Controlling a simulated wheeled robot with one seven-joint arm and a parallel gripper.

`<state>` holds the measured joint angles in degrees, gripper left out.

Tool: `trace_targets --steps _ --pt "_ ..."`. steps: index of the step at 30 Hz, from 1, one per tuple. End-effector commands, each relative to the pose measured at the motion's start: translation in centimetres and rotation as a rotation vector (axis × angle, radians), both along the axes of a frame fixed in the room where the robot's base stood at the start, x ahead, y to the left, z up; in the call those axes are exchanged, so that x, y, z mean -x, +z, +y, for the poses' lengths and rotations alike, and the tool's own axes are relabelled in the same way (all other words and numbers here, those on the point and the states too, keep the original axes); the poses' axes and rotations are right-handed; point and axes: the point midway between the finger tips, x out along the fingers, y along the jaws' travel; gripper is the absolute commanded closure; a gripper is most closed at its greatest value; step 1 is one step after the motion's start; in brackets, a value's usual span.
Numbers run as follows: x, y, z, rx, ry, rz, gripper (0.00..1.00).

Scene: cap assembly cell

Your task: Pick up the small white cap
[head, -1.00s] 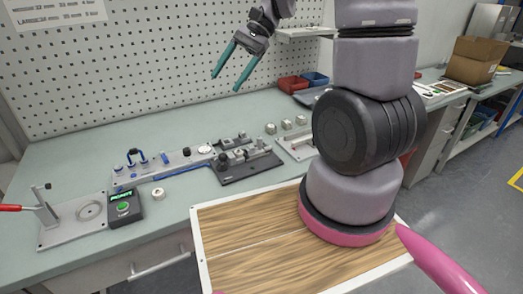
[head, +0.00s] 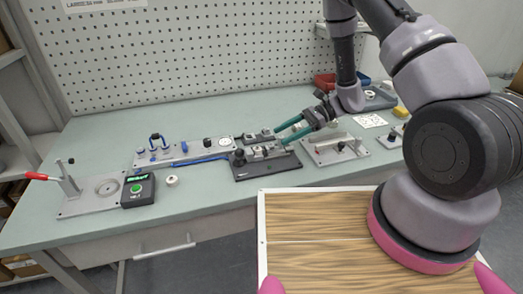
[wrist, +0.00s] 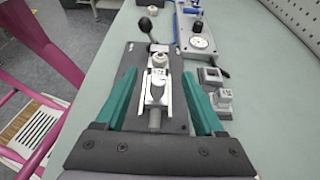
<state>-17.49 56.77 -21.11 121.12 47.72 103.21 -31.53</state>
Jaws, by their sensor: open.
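A small white cap (head: 171,180) with a ring-like top stands on the table, right of the black button box; it also shows at the top of the wrist view (wrist: 152,15). Another small whitish round part (wrist: 159,60) sits in the clamp fixture (head: 268,171); I cannot tell whether it is also a cap. My gripper (head: 280,135) is open, its teal fingers pointing left over the fixture. In the wrist view the fingers (wrist: 160,76) spread either side of the fixture's clamp, with nothing seen held. The first cap is well beyond the fingertips.
A black button box (head: 138,190) and a red-handled press (head: 90,197) stand at the left. A blue-edged panel (head: 190,153) lies behind the cap. Small metal blocks (wrist: 222,97) stand beside the fixture. The table front around the cap is clear.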

Motion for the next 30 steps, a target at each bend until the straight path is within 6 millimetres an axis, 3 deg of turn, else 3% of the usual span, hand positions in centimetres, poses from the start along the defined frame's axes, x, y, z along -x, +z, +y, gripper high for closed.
trace_targets --steps 18,27,29,30 --pt "1.9 -3.2 6.3 0.001 0.003 0.001 0.30" --pt "1.9 -3.4 6.9 0.001 0.000 0.000 0.30" --pt "1.9 -3.4 6.9 0.001 0.000 0.000 0.49" --pt "1.9 -3.4 6.9 0.001 0.000 0.000 0.64"
